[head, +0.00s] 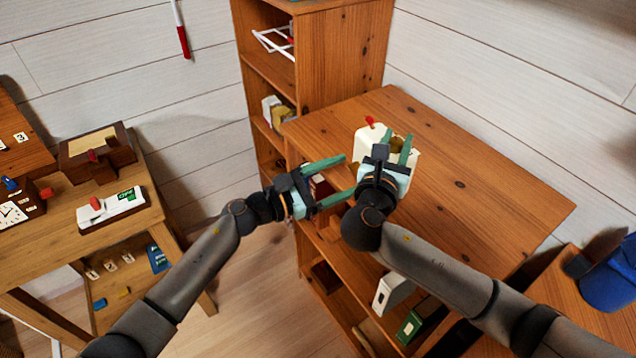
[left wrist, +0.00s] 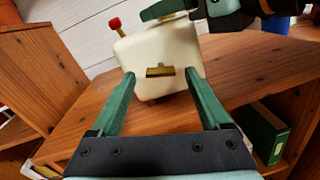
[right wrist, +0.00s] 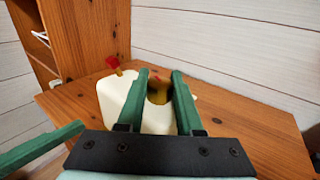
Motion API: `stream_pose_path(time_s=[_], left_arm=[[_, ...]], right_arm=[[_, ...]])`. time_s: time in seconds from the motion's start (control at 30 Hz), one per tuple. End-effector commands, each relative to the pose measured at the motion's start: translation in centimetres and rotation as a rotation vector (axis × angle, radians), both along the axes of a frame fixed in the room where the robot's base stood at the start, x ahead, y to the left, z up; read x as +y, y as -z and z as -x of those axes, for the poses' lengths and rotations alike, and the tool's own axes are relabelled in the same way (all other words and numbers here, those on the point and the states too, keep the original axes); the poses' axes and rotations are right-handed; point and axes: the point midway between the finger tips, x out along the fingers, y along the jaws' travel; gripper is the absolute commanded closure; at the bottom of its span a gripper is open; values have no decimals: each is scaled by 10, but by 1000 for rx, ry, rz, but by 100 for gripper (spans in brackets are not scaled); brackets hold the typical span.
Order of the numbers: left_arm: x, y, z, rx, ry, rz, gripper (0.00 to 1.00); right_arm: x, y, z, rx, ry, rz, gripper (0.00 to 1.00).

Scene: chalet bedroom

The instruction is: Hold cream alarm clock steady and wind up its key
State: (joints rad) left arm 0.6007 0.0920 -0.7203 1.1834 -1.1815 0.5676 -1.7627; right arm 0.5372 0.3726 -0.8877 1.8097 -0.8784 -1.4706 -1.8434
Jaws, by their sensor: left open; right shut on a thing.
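The cream alarm clock (head: 367,141) stands on the wooden desk, with a red knob (head: 370,120) on top. My right gripper (head: 396,142) reaches over the clock and is shut on its upper part. In the right wrist view a gold-brown part (right wrist: 158,90) of the clock shows between the fingers. My left gripper (head: 348,174) is open beside the clock, at the desk's edge. In the left wrist view the brass key (left wrist: 160,71) sits on the clock's near side, between the left fingertips, with gaps on both sides. The clock's face is not seen.
The desk top (head: 480,190) is bare right of the clock. A tall wooden shelf (head: 340,60) stands behind it. Below the desk top are shelves with a white box (head: 392,292) and a green box (head: 411,325). A side table (head: 75,225) with small items stands left.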

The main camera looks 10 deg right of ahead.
Motion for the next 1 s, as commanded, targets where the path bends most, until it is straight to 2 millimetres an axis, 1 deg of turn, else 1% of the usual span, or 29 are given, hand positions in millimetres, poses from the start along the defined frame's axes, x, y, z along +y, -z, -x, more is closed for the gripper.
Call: stream_pose_path(time_s=[0.17,0.3,0.4,0.5,0.6,0.7,1.0], left_arm=[[30,2,12,1,-2,-3,20],[59,2,24,1,-1,-4,20],[76,2,32,1,-2,-3,20],[90,1,37,2,-1,-2,20],[98,1,41,2,-1,-1,20],[102,1,43,1,0,-1,20],[103,0,43,1,0,-1,20]], right_arm=[[0,1,0,2,1,0,100],[0,1,0,2,1,0,100],[0,1,0,2,1,0,100],[0,1,0,2,1,0,100],[0,1,0,2,1,0,100],[0,1,0,2,1,0,100],[0,1,0,2,1,0,100]])
